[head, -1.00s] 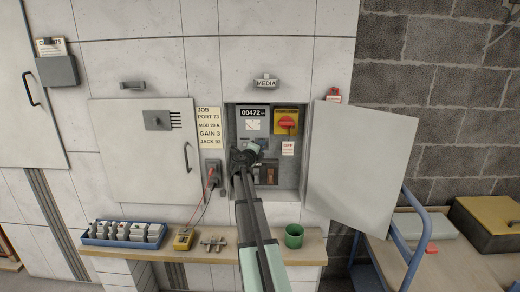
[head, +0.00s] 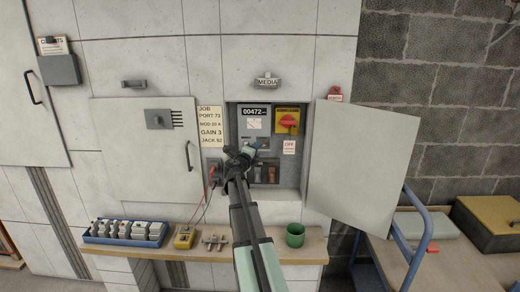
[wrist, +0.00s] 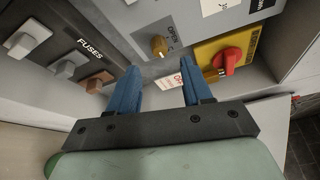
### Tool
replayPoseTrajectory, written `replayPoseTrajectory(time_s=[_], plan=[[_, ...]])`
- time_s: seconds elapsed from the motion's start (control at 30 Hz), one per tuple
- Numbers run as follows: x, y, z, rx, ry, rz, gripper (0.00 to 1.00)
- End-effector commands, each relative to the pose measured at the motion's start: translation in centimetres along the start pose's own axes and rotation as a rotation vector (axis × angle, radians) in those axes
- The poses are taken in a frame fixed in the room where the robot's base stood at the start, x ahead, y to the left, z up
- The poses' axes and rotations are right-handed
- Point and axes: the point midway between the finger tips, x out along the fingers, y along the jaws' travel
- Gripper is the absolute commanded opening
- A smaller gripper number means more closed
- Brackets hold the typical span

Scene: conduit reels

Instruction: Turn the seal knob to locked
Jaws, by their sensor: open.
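A small brass knob (wrist: 160,44) shows in the wrist view on the grey panel, beside lettering that seems to begin "OP". I take it as the seal knob; its label is not fully readable. My gripper (wrist: 160,80) is open, its two blue fingers apart and empty, with the knob beyond the gap between their tips. In the head view my gripper (head: 250,152) is in front of the open cabinet and I cannot make out the knob there. A red rotary switch (head: 288,121) on a yellow plate is to the upper right; it also shows in the wrist view (wrist: 229,61).
Fuses (wrist: 28,37) line the panel's left in the wrist view. The cabinet door (head: 362,160) stands open to the right. A white tag (head: 289,147) hangs under the red switch.

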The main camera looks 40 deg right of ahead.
Motion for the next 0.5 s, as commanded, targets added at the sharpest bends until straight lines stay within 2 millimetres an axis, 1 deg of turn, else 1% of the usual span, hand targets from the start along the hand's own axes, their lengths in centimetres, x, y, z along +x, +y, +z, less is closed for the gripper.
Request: replayPoseTrajectory(time_s=[0.03,0.2,0.33,0.5], plan=[[-1.5,0.0,-0.2,0.000,-0.002,0.000,0.49],[-4.5,0.0,-0.2,0.000,-0.001,0.000,0.49],[-6.3,0.0,-0.1,0.000,-0.002,0.000,0.49],[-7.5,0.0,-0.1,0.000,0.000,0.000,0.49]])
